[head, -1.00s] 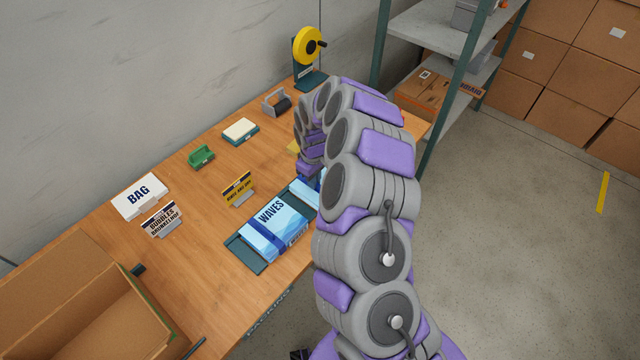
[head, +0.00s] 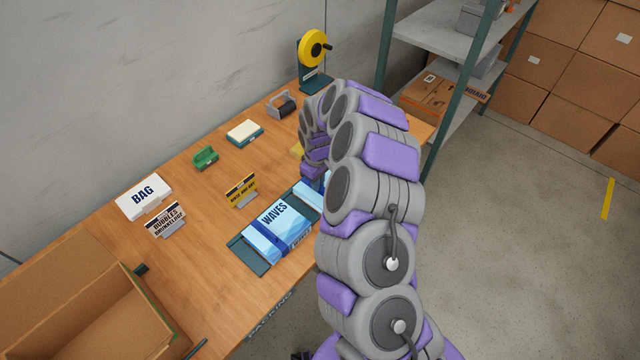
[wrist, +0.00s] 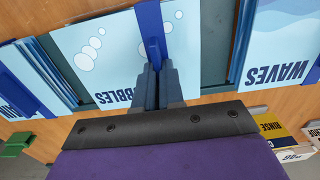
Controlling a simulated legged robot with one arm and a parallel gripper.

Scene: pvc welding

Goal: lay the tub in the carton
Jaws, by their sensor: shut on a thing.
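An open brown carton (head: 58,285) stands at the lower left of the table in the head view. In the wrist view my gripper (wrist: 154,68) is shut on the upright blue strap of a light-blue tub (wrist: 105,48) with a bubble print and a label ending in "BBLES". The tub's far side runs out of view, and I cannot tell whether it is raised off its teal holder. A WAVES pack (head: 280,222) with a blue strap lies beside it, also seen in the wrist view (wrist: 278,45). My arm hides most of the held tub in the head view.
On the table are a BAG box (head: 143,196), small signs (head: 241,190), a green block (head: 205,157), a cream-topped block (head: 244,131) and a yellow tape reel (head: 314,47). A shelf (head: 440,40) stands at the right. Bare wood lies between the carton and the WAVES pack.

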